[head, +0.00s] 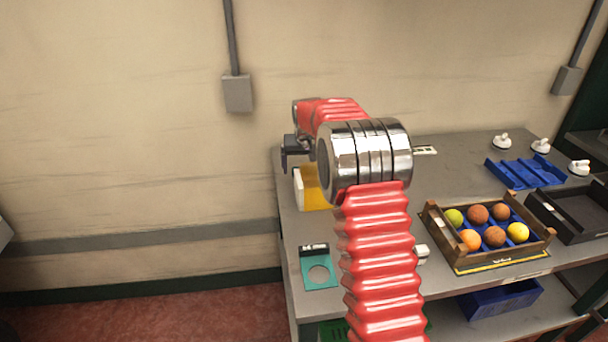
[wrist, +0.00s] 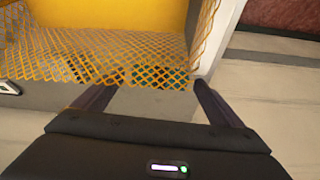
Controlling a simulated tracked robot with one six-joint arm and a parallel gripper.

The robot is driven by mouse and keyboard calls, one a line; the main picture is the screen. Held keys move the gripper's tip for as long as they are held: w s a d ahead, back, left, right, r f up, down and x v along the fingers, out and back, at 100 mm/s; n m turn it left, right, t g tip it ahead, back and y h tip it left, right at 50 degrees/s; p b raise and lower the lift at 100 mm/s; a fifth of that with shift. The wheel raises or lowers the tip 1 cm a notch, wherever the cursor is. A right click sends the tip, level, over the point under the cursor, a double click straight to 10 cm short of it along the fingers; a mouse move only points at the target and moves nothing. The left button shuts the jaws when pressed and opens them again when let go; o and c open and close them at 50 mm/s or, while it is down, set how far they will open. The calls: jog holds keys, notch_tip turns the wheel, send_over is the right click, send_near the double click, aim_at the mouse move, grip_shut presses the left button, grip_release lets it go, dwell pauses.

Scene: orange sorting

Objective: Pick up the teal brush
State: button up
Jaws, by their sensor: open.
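I cannot make out a teal brush for certain in either view. In the wrist view, a small dark teal-green patch (wrist: 150,75) shows through the yellow mesh, too obscured to identify. My gripper (wrist: 152,88) is open, its two dark fingers spread apart and pointing at the lower edge of the mesh, with nothing seen between them. In the head view my gripper (head: 289,156) shows only as a dark part at the left of the arm, beside the yellow holder; the arm hides some of the bench.
The yellow holder (head: 316,190) has white sides; its mesh (wrist: 90,55) spans the wrist view. A teal plate with a round mark (head: 319,273) lies near the bench's front left. A wooden crate (head: 432,222) of fruit, a blue tray (head: 520,175) and a black tray (head: 570,215) stand right.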

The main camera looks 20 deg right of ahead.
aim_at(305, 168)
jog(key=shift+x, duration=1)
jog(key=c, duration=1.1)
jog(key=shift+r, duration=0.15)
jog(key=shift+c, duration=0.2)
notch_tip(305, 168, up, 10)
jog(key=shift+f, duration=0.1)
